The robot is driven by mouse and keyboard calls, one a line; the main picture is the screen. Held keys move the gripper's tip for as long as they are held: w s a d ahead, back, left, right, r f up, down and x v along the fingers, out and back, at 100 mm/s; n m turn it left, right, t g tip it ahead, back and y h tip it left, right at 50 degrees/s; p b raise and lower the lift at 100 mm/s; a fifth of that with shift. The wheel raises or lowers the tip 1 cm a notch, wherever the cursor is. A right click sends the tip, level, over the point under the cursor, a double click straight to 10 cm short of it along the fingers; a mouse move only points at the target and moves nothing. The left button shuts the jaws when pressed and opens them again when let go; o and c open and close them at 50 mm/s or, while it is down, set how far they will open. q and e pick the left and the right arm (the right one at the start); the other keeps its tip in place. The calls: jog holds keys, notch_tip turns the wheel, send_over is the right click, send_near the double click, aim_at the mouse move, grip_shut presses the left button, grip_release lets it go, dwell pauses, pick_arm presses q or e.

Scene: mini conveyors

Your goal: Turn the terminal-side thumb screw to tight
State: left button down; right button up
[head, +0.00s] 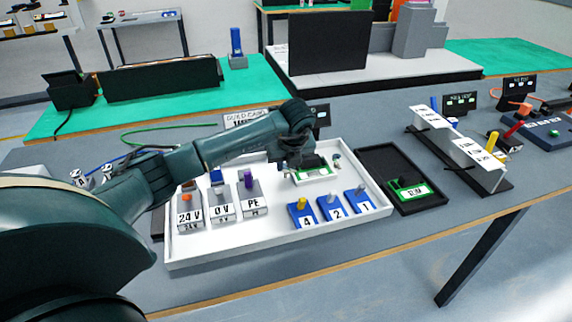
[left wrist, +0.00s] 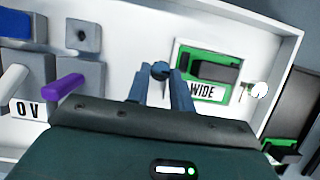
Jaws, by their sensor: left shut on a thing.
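A green module marked WIDE (left wrist: 208,75) sits in the white tray (left wrist: 280,20). It also shows in the head view (head: 312,173), partly behind my gripper. My left gripper (left wrist: 161,84) points down just left of this module. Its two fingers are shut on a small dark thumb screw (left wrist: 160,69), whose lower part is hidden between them. In the head view my left gripper (head: 291,165) hides that screw. A second, pale screw (left wrist: 258,90) stands free on the module's right side. My right gripper is in neither view.
Terminal blocks marked 24 V (head: 190,216), 0 V (head: 222,210) and PE (head: 254,204) stand left in the tray. Blue blocks 4, 2 and 1 (head: 361,206) stand at the front. A black tray (head: 377,165) with another green module lies to the right.

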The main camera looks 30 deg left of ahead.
pick_arm(q)
jog(key=shift+n, duration=0.3)
jog(key=c, duration=1.2)
grip_release()
jog(key=shift+c, duration=0.2)
jog(key=v, duration=1.3)
jog(key=shift+r+b, duration=0.15)
jog(key=shift+b, duration=0.2)
